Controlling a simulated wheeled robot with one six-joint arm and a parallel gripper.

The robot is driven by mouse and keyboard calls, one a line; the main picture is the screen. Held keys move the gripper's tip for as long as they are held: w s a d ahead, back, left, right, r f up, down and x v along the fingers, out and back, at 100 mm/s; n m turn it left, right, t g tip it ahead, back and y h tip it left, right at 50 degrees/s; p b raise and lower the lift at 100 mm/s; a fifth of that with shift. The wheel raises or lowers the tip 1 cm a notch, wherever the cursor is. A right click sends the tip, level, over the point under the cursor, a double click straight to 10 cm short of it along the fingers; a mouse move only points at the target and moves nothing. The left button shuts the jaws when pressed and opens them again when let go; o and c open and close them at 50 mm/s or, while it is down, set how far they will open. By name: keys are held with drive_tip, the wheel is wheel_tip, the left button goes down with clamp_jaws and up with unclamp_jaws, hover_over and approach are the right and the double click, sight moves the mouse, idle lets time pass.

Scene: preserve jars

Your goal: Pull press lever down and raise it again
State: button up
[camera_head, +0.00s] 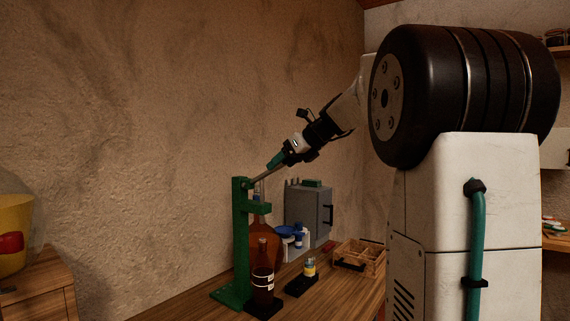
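The green press (241,240) stands upright on the wooden table. Its lever (258,176) slants up and to the right from the top of the post and has a teal section near its upper end. My gripper (287,156) is at the raised upper end of the lever, in line with it, and seems to touch it. The fingers are too small and dark to tell whether they are closed around it. A dark bottle (262,280) with a pale label stands upright at the front of the press.
A small jar (310,268) on a black base, a grey cabinet (311,210) and a wooden crate (372,262) are to the right. A yellow container (14,228) is at far left.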

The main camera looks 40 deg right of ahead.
drive_tip(key=shift+o, duration=0.6)
drive_tip(key=v, duration=0.7)
drive_tip(key=shift+s+r, duration=0.25)
drive_tip(key=shift+s, duration=0.05)
